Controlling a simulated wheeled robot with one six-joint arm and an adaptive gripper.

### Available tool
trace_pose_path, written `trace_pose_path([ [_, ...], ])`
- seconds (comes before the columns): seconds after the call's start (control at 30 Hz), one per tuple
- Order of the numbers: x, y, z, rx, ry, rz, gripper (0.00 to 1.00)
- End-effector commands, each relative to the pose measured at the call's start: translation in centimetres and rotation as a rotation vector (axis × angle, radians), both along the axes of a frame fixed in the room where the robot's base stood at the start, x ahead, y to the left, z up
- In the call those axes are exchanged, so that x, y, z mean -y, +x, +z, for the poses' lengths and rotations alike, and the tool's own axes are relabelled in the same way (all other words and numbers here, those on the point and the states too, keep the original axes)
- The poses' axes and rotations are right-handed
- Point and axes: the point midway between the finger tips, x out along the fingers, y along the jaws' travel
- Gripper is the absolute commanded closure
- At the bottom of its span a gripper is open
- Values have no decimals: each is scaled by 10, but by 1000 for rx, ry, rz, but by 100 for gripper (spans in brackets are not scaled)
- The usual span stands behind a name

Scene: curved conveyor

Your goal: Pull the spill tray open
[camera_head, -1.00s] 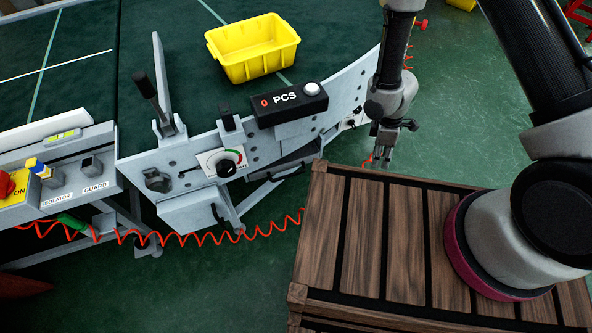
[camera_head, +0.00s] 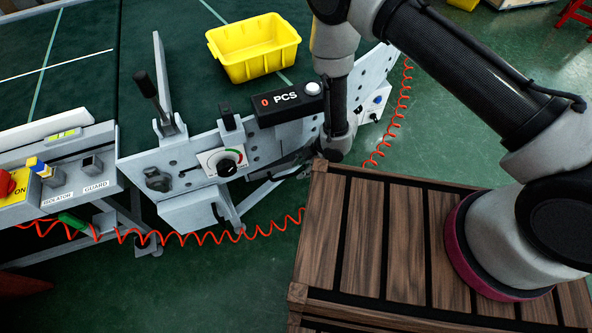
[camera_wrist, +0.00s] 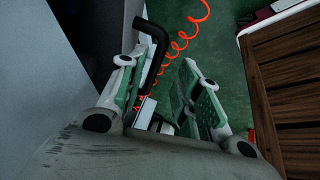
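The spill tray appears to be the light grey box (camera_head: 190,210) below the conveyor's curved side plate, with a black handle (camera_head: 224,213) on its right side. My gripper shows in the wrist view (camera_wrist: 163,78), with its two green-padded fingers spread apart. A black bent bar (camera_wrist: 156,38), which looks like a handle, is ahead of and between the fingers, nearer the left one. I see no grip on it. In the head view my wrist is beside the right part of the side plate, right of the box, and my fingers are mostly hidden there.
A slatted wooden crate (camera_head: 380,235) stands close below my wrist. A coiled orange cord (camera_head: 180,238) hangs beneath the conveyor. A PCS counter box (camera_head: 290,103) and a dial (camera_head: 226,167) are on the side plate. A yellow bin (camera_head: 253,50) sits on the belt. The green floor (camera_head: 215,285) is clear at the front.

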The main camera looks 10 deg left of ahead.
Motion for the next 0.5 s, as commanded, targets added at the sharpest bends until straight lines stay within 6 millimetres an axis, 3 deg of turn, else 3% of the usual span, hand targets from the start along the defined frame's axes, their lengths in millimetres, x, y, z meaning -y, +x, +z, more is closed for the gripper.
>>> trace_pose_path([
  [0.07, -16, -3, 0, 1, 0, 3, 66],
  [0.23, -23, -3, -21, -1, -1, -1, 66],
  [0.5, -26, -4, -27, 0, -1, -2, 66],
])
